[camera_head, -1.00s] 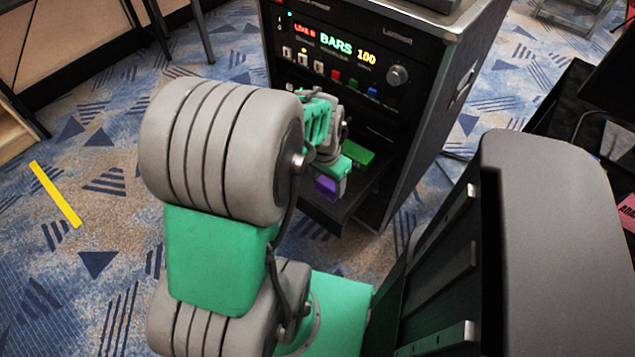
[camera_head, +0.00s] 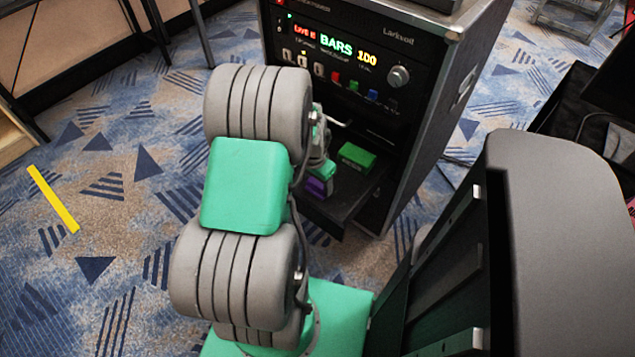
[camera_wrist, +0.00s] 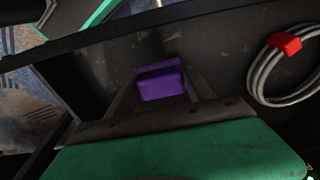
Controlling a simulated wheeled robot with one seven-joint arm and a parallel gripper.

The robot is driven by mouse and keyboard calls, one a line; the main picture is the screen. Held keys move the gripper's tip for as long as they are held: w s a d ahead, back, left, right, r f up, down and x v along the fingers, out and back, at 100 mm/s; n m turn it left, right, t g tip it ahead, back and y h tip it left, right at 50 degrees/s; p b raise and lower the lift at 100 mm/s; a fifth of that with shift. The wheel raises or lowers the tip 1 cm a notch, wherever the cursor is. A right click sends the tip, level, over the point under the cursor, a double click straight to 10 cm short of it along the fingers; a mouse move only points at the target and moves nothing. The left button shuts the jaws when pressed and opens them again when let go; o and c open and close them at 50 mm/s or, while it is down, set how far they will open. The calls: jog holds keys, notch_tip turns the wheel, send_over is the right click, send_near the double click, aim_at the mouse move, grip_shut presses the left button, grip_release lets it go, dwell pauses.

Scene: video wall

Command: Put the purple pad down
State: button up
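The purple pad (camera_head: 318,187) is at my gripper (camera_head: 320,172), low in front of the black rack, over the left part of a dark pull-out shelf (camera_head: 345,205). In the wrist view the purple pad (camera_wrist: 160,82) sits between the two dark fingers of my gripper (camera_wrist: 162,92), with a finger close on each side. My gripper looks shut on it. Whether the pad's underside touches the shelf is hard to tell. My arm hides part of the gripper in the head view.
A green block (camera_head: 357,157) lies on the shelf, right of the purple pad. The rack's lit panel (camera_head: 340,48) with buttons and a knob is above. In the wrist view a grey cable coil (camera_wrist: 257,75) with a red clip (camera_wrist: 284,44) lies at right.

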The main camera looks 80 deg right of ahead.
aim_at(315, 186)
jog(key=shift+o, duration=0.7)
jog(key=shift+a+f, duration=0.25)
jog(key=shift+f, duration=0.2)
jog(key=shift+o, duration=0.4)
jog(key=shift+r, duration=0.3)
jog(key=r, duration=0.5)
jog(key=r+p, duration=0.1)
jog(key=r, duration=0.1)
jog(key=shift+w+a+r, duration=0.15)
jog(key=shift+w+a, duration=0.05)
jog(key=shift+a, duration=0.1)
jog(key=w+a+r+n+t, duration=0.1)
jog(key=w+a+r+n, duration=0.25)
jog(key=w, duration=0.35)
jog(key=w+a+r+n, duration=0.2)
jog(key=w+a+n, duration=0.1)
jog(key=w+a, duration=0.3)
jog(key=w+a+r+n+t, duration=0.1)
jog(key=w+a+r+n, duration=0.25)
jog(key=w, duration=0.35)
jog(key=w+a+r+n, duration=0.2)
jog(key=a+n, duration=0.4)
jog(key=a, duration=0.7)
jog(key=w+a+r+n+y, duration=0.1)
jog(key=a+r+n, duration=0.2)
jog(key=a, duration=1.1)
jog(key=n, duration=0.3)
jog(key=shift+w+r+n+t, duration=0.25)
jog(key=shift+w+n+t, duration=0.1)
jog(key=shift+n+t, duration=0.05)
